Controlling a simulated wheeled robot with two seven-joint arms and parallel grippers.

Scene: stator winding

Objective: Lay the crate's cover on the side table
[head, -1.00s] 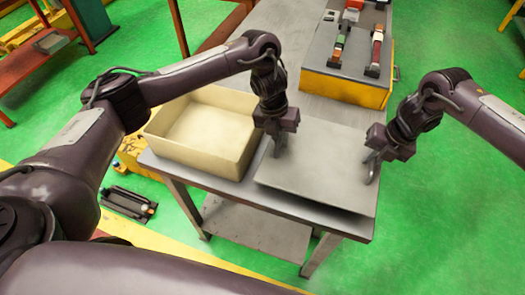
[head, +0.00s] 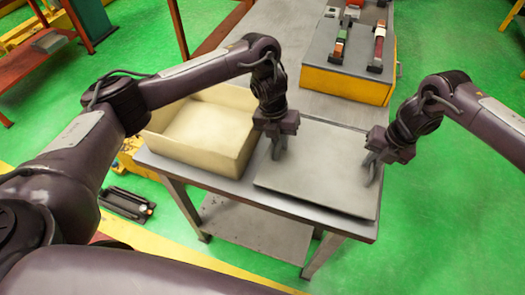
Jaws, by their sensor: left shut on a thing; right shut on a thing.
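The cover (head: 318,172) is a flat, thin grey panel at the right of the side table (head: 302,99). It lies level at the tabletop, with only a thin dark line under its front edge. My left gripper (head: 278,151) is shut on its left side and my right gripper (head: 371,173) is shut on its right side. The crate (head: 243,163) is an open cream box standing left of the cover. Its inside looks empty.
A yellow-sided case (head: 346,85) with a grey top carrying several coloured parts stands at the back of the table. Bare tabletop shows between it and the cover. A red bench (head: 27,61) is at the far left. Green floor surrounds the table.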

